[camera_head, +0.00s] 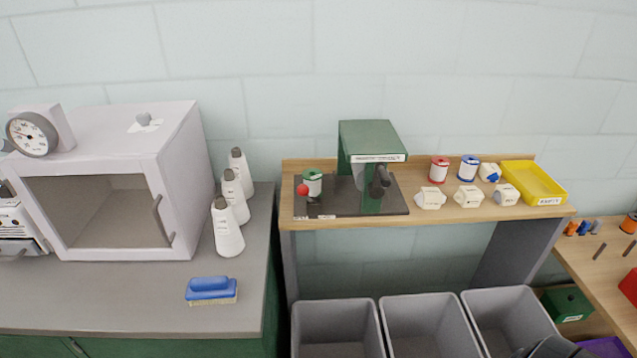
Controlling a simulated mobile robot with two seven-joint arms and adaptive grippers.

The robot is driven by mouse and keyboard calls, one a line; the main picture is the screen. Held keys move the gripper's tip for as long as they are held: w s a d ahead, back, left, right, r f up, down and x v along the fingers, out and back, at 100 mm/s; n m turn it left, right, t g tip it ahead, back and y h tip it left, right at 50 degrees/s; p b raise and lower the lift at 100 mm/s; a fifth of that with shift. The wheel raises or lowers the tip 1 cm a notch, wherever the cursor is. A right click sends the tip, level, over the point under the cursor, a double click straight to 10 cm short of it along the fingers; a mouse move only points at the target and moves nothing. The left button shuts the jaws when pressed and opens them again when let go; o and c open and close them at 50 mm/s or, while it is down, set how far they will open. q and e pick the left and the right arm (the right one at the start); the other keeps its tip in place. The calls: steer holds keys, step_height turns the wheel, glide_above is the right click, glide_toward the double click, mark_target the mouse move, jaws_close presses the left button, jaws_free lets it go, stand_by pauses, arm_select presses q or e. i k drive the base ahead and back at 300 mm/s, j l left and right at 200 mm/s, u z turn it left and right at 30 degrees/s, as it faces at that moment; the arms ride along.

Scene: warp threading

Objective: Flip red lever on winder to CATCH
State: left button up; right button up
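The winder (372,140) stands on the wooden shelf, with a green housing, a black base plate (340,203) and a dark round part (379,180) at its front. A red ball (303,190), which looks like the lever's knob, is at the left of the base, beside a white spool with a green top (313,181). Two small white labels (327,217) are on the front left edge; their words are too small to read. Neither gripper shows clearly. A dark rounded piece at the bottom edge, right of centre, may be part of my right arm.
On the shelf (430,218), right of the winder, are a red spool (439,170), a blue spool (468,167), several white blocks and a yellow tray (540,200). Grey bins (335,308) stand below. A white cabinet (175,130), bottles and a blue brush (211,288) are at left.

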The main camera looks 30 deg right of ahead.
mark_target(303, 190)
steer(key=z, duration=0.95)
